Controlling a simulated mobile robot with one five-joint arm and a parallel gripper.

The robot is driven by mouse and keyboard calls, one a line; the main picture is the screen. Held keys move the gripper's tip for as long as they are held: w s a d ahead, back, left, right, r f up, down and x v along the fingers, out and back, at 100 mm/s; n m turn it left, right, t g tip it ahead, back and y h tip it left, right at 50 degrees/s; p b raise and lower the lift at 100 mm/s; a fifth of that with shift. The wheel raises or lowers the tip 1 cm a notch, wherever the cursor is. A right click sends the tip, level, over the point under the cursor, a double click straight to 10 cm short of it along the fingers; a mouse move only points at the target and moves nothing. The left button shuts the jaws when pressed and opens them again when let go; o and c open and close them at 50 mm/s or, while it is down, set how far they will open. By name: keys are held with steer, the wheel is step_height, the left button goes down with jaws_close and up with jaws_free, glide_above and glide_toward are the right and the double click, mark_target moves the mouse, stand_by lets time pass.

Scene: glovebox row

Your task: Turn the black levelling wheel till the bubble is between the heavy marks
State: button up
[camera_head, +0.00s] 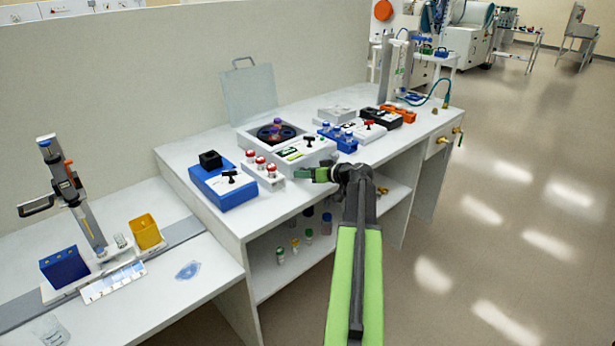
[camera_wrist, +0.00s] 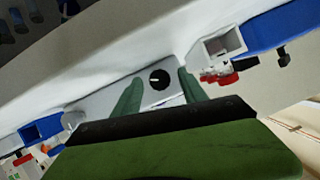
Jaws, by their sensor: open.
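My gripper (camera_head: 303,173) is in front of the white instrument with the open lid (camera_head: 290,153) on the bench. In the wrist view my gripper (camera_wrist: 158,85) is open, with one green finger on each side of a round black wheel (camera_wrist: 160,79). The wheel has a white mark and sits on a pale front face. The fingers look apart from it. In the head view the wheel is hidden. A dark strip with green (camera_head: 292,153) shows on the instrument's top. The bubble and the heavy marks are too small to make out.
A rack of red-capped vials (camera_head: 262,172) stands left of my gripper, beside a blue box (camera_head: 222,185). A blue vial rack (camera_head: 338,138) is to the right. The open lid (camera_head: 249,92) stands behind. The floor (camera_head: 480,215) at right is clear.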

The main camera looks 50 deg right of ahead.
jaws_close()
steer(key=shift+d+f+m+y, duration=0.1)
steer(key=shift+m+y, duration=0.2)
steer(key=shift+m, duration=0.3)
jaws_free()
steer(key=shift+s, duration=0.1)
